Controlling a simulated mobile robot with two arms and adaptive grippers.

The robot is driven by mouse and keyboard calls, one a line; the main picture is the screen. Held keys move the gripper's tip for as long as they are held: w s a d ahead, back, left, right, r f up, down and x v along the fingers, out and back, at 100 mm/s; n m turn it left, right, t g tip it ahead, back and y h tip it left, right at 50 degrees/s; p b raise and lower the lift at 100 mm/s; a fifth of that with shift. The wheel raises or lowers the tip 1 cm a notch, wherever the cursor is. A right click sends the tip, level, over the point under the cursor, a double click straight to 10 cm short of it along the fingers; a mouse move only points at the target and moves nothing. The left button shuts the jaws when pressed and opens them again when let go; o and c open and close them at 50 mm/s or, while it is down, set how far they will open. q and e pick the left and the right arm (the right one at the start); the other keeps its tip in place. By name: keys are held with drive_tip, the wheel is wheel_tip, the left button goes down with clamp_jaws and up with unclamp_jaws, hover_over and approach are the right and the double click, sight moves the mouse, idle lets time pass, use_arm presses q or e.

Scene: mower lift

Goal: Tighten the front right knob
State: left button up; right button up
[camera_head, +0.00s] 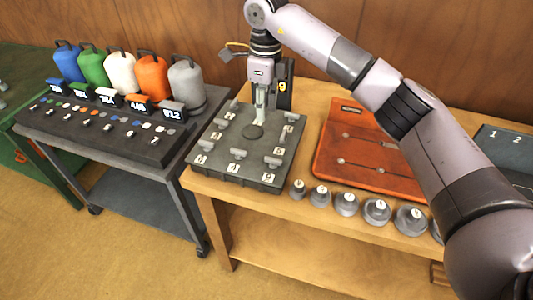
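A dark grey square panel (220,172) lies on the left part of the wooden table, with several grey T-shaped knobs and white number labels on it. The knob at its near right corner (272,161) stands beside a label, with nothing touching it. Other knobs are at the near middle (238,153) and near left (206,145). My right gripper (260,116) points down over the far middle of the panel, behind a round dark disc (254,132). Its fingers look close together, but their gap is too small to judge. My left gripper is not in view.
An orange-red board (335,165) with sliders lies right of the panel. Several round grey weights (346,203) line the table's front edge. A dark cart (180,150) with coloured canisters stands left. My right arm crosses above the table's right side.

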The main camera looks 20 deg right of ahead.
drive_tip(key=p, duration=0.5)
approach(266, 157)
wheel_tip(266, 157, down, 9)
drive_tip(key=shift+a+r, duration=0.1)
drive_tip(key=shift+r, duration=0.05)
clamp_jaws()
idle(0.3)
